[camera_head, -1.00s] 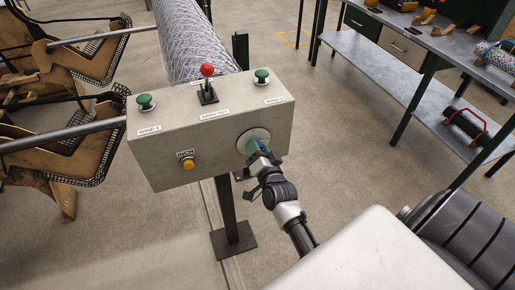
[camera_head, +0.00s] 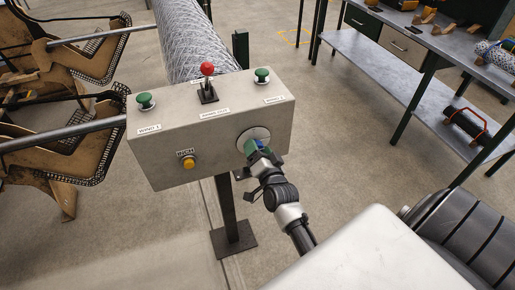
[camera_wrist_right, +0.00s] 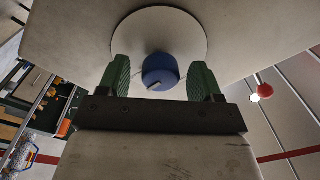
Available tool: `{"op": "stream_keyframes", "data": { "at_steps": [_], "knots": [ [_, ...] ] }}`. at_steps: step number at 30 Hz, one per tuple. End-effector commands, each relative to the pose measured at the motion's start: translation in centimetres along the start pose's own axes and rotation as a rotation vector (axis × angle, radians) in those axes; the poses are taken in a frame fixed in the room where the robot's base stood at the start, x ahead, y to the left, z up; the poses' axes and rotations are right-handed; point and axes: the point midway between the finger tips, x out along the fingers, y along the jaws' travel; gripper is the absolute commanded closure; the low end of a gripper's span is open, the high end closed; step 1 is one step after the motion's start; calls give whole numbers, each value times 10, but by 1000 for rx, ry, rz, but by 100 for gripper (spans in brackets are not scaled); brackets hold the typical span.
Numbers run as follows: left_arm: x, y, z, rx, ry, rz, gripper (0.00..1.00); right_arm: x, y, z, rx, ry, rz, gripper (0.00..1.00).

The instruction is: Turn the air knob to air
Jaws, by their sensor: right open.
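The air knob (camera_wrist_right: 160,70) is a small blue round knob with a pale pointer mark, on a pale round plate (camera_wrist_right: 185,28). The plate (camera_head: 262,134) also shows on the front face of a grey control box (camera_head: 215,158), at its lower right. My right gripper (camera_wrist_right: 160,77) is open, with one green finger on each side of the knob and gaps visible between. In the head view my right gripper (camera_head: 257,149) is at the plate and largely hides the knob. No label for the knob's positions is readable. My left gripper is not in view.
The box top carries green buttons (camera_head: 145,101) at both ends and a red-topped lever (camera_head: 207,70). A yellow button (camera_head: 188,162) is on the front face. A mesh roll (camera_head: 190,40) lies behind. A workbench (camera_head: 385,75) stands at the right, with open floor between.

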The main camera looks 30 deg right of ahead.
Motion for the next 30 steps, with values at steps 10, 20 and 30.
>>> {"op": "stream_keyframes", "data": {
  "at_steps": [10,20,30],
  "knots": [
    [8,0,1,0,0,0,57,-68,2,2,1,-3,2,35],
    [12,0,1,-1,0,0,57,-100,0,1,1,-1,1,35],
    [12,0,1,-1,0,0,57,-101,0,0,1,-1,1,35]
  ]
}}
